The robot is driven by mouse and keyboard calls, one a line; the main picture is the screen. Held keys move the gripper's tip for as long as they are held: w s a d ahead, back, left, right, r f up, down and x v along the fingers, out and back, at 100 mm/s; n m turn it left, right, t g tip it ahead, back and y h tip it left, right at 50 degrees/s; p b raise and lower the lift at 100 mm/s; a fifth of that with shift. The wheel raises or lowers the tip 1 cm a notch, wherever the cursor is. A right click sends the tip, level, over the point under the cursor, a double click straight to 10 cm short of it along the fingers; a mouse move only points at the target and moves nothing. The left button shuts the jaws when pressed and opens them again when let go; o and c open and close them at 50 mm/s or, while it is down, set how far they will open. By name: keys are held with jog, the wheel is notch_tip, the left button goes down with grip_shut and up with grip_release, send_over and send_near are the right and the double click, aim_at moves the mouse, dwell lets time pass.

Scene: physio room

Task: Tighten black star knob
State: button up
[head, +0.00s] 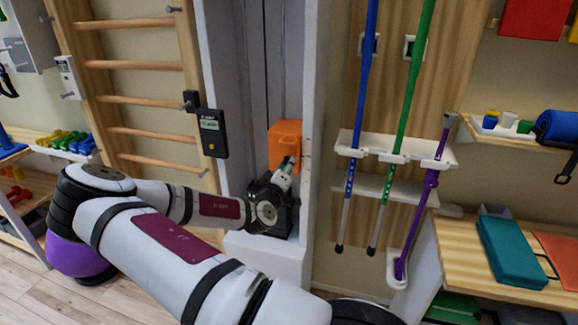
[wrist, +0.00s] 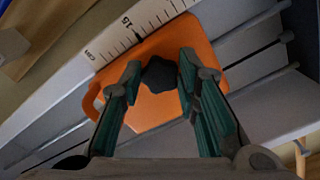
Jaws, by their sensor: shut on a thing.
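The black star knob (wrist: 158,75) sits on the face of an orange block (wrist: 205,55) in the wrist view. My gripper (wrist: 160,82) has its two green-lined fingers on either side of the knob, with the tips shut on it. In the head view the orange block (head: 285,132) is mounted in a tall pale column. My gripper (head: 290,165) reaches the lower part of the block there and hides the knob.
A scale strip (wrist: 135,38) marked in cm runs beside the block. Wooden wall bars (head: 140,100) and a black hanging device (head: 211,130) are left of the column. Blue, green and purple poles (head: 425,200) stand in a white rack at right.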

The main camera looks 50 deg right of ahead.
jog(key=m+p, duration=0.3)
jog(key=m, duration=0.7)
jog(key=m+p, duration=0.4)
jog(key=m, duration=0.6)
jog(key=m+p, duration=0.4)
jog(key=m, duration=0.6)
jog(key=shift+w+a+r, duration=0.15)
jog(key=shift+w+r, duration=0.15)
jog(key=shift+w+m+p, duration=0.1)
jog(key=shift+m+p, duration=0.75)
jog(key=shift+m, duration=0.55)
jog(key=shift+w, duration=0.1)
jog(key=o, duration=1.2)
jog(key=shift+c, duration=0.2)
